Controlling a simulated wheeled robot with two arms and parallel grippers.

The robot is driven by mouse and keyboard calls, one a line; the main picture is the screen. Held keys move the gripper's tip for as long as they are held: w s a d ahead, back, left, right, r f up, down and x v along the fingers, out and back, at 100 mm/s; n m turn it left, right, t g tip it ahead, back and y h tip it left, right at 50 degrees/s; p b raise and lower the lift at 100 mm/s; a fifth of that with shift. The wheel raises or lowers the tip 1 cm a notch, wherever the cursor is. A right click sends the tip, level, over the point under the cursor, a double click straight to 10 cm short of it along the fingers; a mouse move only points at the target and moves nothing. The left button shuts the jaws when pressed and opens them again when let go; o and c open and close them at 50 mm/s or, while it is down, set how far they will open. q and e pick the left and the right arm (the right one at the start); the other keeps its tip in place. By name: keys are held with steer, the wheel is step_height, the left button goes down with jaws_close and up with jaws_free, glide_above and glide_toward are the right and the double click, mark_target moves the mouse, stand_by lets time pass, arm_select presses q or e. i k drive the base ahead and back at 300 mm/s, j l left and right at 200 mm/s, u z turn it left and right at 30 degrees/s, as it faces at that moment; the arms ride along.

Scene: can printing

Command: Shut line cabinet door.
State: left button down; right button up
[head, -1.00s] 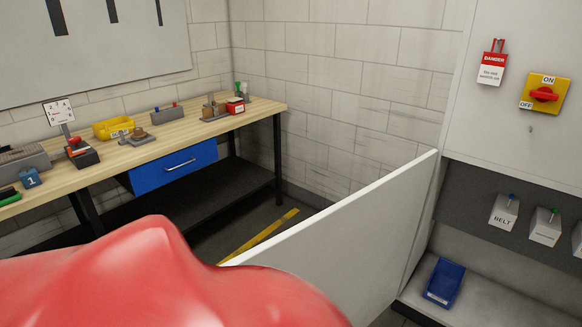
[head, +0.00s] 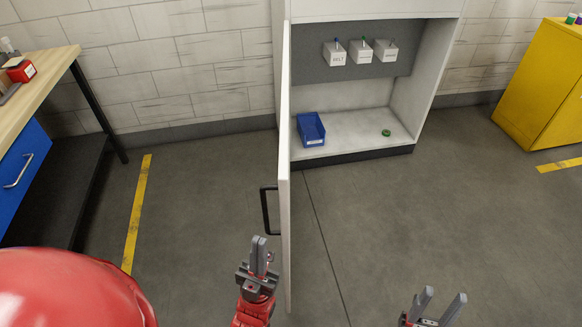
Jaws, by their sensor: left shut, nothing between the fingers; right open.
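The white line cabinet (head: 405,105) stands against the back wall with its lower compartment exposed. Its door (head: 286,220) is swung wide open toward me on the left side, seen nearly edge-on. A dark handle (head: 265,211) is on the door's left face. My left gripper (head: 260,248) is shut and empty, just left of the door and below the handle in the picture; I cannot tell whether it touches the door. My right gripper (head: 444,298) is open and empty at the bottom, right of the door.
Inside the cabinet are a blue bin (head: 311,130), a small green ring (head: 386,133) and switch boxes (head: 360,52). A workbench (head: 40,80) with a blue drawer (head: 22,165) stands left. A yellow cabinet (head: 545,90) stands right. The floor right of the door is clear.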

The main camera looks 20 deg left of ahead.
mark_target(281, 167)
steer(key=k+j, duration=0.1)
steer(key=j, duration=0.4)
steer(key=k+j, duration=0.1)
steer(key=j, duration=0.45)
steer(key=k+j, duration=0.1)
steer(key=j, duration=0.4)
steer(key=i+j+z, duration=0.1)
steer(key=j, duration=0.4)
steer(key=i+j+z, duration=0.1)
steer(key=j, duration=0.4)
steer(key=i+j+z, duration=0.15)
steer(key=j, duration=0.4)
